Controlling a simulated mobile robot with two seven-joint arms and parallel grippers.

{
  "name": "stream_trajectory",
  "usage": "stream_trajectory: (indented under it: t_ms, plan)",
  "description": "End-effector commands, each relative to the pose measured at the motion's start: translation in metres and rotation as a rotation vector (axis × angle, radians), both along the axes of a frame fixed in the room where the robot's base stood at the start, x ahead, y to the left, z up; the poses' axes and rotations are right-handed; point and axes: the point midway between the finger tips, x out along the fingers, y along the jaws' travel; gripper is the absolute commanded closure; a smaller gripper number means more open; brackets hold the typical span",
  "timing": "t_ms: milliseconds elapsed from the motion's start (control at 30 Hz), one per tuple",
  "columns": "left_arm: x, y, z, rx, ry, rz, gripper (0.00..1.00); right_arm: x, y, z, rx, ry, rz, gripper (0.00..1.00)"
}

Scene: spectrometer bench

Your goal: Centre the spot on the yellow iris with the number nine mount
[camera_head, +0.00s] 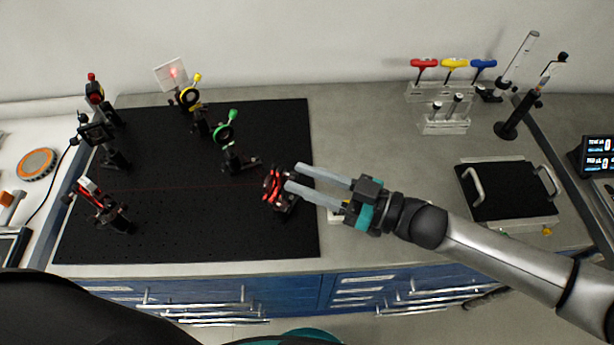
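The yellow iris (188,97) stands at the back of the black breadboard (180,235), in front of a white card (168,76) that shows a red glow. A green iris (224,134) stands nearer. A mount with red parts (275,186) stands at the breadboard's right edge, and another red-marked mount (97,203) stands at the front left. I cannot read which mount is number nine. My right gripper (295,177) is open, its two fingertips close to the right-hand red mount; I cannot tell whether they touch it. My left gripper is not in view.
A faint red beam line crosses the breadboard between the red mounts. More black mounts (92,130) stand at the back left. A rack of hex keys (440,92), a dark post stand (510,128) and a handled black plate (507,190) stand right. Bare bench (360,130) lies between.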

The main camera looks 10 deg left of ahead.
Motion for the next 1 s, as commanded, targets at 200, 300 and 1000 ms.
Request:
stream_trajectory:
  t_ms: [200,300,1000]
  plan:
    - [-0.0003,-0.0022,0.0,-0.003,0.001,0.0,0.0,0.0,-0.0003,0.0001,0.0,0.0,0.0,0.86]
    - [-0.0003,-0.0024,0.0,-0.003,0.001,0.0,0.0,0.0,-0.0003,0.0001,0.0,0.0,0.0,0.98]
    - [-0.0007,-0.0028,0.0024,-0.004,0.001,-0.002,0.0,-0.0004,-0.0004,0.0,-0.059,-0.303,0.001,1.0]
